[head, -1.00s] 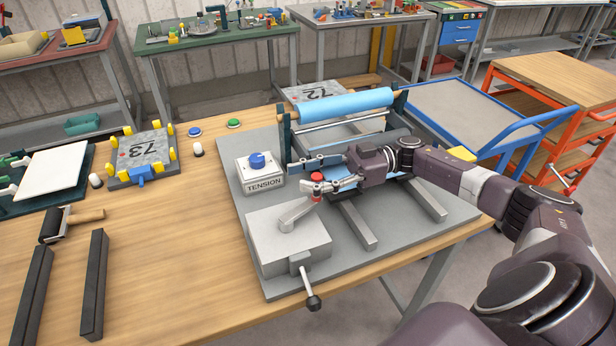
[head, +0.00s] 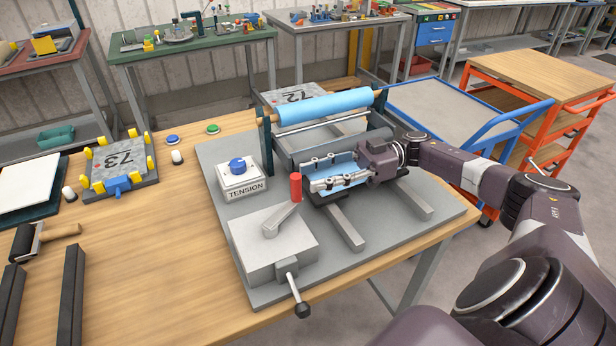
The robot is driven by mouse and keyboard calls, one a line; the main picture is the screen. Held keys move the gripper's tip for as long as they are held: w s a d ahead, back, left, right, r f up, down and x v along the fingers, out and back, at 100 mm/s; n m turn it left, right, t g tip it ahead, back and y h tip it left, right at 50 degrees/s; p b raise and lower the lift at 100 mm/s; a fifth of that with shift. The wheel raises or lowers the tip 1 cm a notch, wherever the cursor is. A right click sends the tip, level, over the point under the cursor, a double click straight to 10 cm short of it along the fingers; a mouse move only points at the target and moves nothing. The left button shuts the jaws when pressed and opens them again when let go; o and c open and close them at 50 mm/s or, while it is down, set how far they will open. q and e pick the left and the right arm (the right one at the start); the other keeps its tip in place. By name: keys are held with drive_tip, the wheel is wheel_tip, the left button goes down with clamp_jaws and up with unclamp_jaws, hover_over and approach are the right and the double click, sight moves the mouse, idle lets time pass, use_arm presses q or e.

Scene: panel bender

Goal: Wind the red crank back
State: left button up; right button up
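The red crank handle (head: 296,187) stands upright at the end of a grey crank arm (head: 283,217). The arm sits on a grey box (head: 272,248) at the near side of the machine and points toward the back right. My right gripper (head: 318,174) is just right of the red handle, apart from it, over the blue film near the rollers. Its fingers point left and look spread, with nothing seen between them. My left gripper is not in view.
The TENSION box with a blue knob (head: 237,165) stands left of the crank. A black-knobbed lever (head: 295,295) juts from the front of the grey box. The blue roll (head: 325,106) and frame rise behind my gripper. Plate 73 (head: 120,163) lies at left.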

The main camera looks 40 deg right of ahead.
drive_tip(key=shift+s+d, duration=0.55)
drive_tip(key=shift+d, duration=0.2)
drive_tip(key=shift+d, duration=0.15)
